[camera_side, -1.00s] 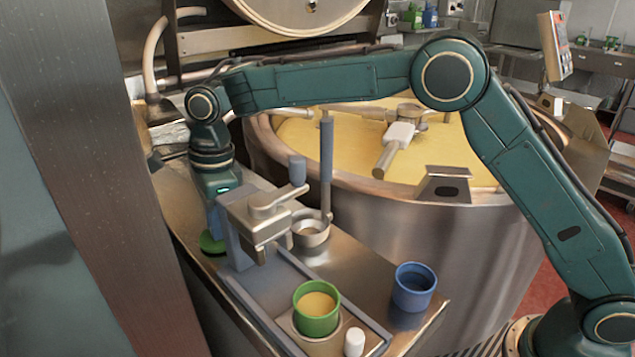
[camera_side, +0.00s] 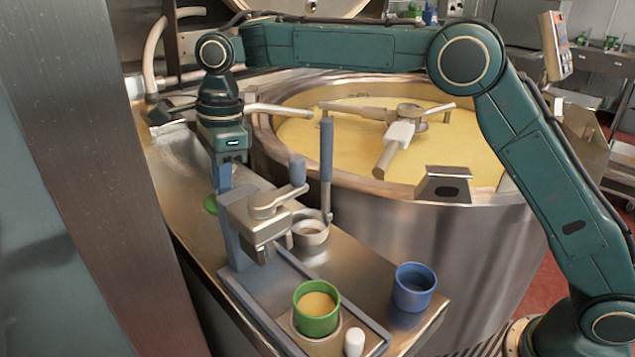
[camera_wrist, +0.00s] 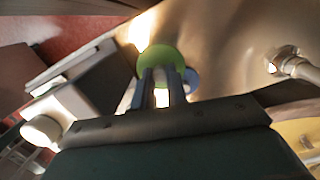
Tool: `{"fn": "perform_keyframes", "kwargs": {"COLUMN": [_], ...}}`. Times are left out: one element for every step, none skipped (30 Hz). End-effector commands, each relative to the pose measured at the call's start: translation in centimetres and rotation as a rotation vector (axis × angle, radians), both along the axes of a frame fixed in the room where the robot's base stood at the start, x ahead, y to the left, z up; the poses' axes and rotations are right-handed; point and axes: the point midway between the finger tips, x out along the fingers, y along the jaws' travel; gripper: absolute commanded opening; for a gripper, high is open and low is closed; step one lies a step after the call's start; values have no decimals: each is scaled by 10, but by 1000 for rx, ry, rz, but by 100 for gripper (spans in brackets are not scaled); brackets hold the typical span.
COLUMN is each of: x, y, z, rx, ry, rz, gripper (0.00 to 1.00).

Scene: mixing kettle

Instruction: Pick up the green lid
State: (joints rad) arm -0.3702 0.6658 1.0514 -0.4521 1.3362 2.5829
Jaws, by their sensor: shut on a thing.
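The green lid (camera_side: 211,204) is a small flat disc, partly hidden behind the press in the side view. My gripper (camera_side: 219,190) points down over it, with the fingers partly hidden by the press. In the wrist view the lid (camera_wrist: 162,56) shows at the tips of the two gripper fingers (camera_wrist: 161,78). The gripper is shut on the lid and holds it above the metal table. The exact grip on the lid is hidden.
A press (camera_side: 262,222) with a lever stands just in front of the lid. A green cup of yellow liquid (camera_side: 317,326), a white cap (camera_side: 354,342) and a blue cup (camera_side: 414,297) stand on the metal table (camera_side: 365,270). The large kettle (camera_side: 430,240) is behind.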

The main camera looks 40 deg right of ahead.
Motion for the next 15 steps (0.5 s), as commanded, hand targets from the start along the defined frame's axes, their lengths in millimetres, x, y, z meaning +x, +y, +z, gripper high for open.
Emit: {"fn": "perform_keyframes", "kwargs": {"x": [-1,0,0,0,0,0,0,0,0,0,0,0,0,0,0], "y": [-7,-12,-18,-22,-28,-35,-42,-49,-58,-66,-73,-83,-90,-97,-106], "z": [0,0,0,0,0,0,0,0,0,0,0,0,0,0,0], "rx": [-1,-1,0,0,0,0,0,0,0,0,0,0,0,0,0], "ry": [1,0,0,0,1,0,1,0,1,1,0,0,1,1,0], "rz": [-2,-2,-3,-4,-5,-3,-5,-4,-5,-6,-6,-7,-5,-6,-4], "gripper": [0,0,0,0,0,0,0,0,0,0,0,0,0,0,0]}}
